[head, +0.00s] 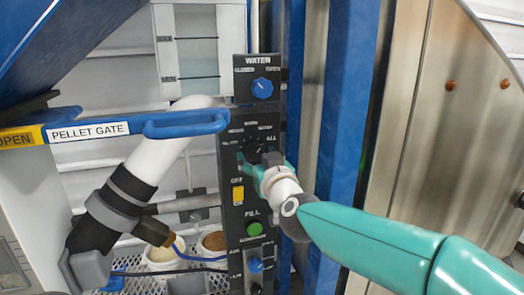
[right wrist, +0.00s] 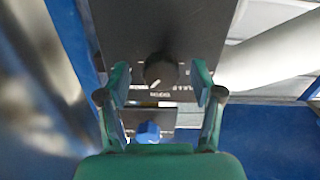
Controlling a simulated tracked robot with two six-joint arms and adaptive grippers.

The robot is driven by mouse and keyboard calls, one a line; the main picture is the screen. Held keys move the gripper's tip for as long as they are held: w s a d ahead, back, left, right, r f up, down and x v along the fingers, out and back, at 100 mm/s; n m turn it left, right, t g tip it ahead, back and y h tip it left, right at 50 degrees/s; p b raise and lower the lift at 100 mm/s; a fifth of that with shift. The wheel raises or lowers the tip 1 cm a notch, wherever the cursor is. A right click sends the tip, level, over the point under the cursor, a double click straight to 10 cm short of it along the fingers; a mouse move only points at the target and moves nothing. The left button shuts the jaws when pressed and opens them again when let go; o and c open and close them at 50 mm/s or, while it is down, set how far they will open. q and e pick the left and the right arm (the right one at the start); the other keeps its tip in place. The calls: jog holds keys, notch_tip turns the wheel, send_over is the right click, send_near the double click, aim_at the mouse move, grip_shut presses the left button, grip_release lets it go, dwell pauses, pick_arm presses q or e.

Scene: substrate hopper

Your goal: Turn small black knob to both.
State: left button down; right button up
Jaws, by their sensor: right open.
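A dark control panel (head: 232,165) stands upright in the middle of the head view. A black selector knob (head: 253,146) sits on it below the blue WATER knob (head: 262,88), with small labels around it; "ALL" is legible at its right. My right gripper (head: 272,160) is in front of this knob and partly covers it. In the right wrist view, its open green fingers (right wrist: 157,86) straddle the black knob (right wrist: 160,70), with gaps on both sides. A smaller black knob (head: 255,288) shows at the panel's bottom. "Both" is not legible. My left gripper is not in view.
A yellow switch (head: 238,194), green FILL button (head: 254,229) and lower blue knob (head: 256,265) line the panel. The blue PELLET GATE handle (head: 185,124) reaches close to its left edge. A blue post (head: 345,100) stands at the right.

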jog(key=shift+x, duration=1.05)
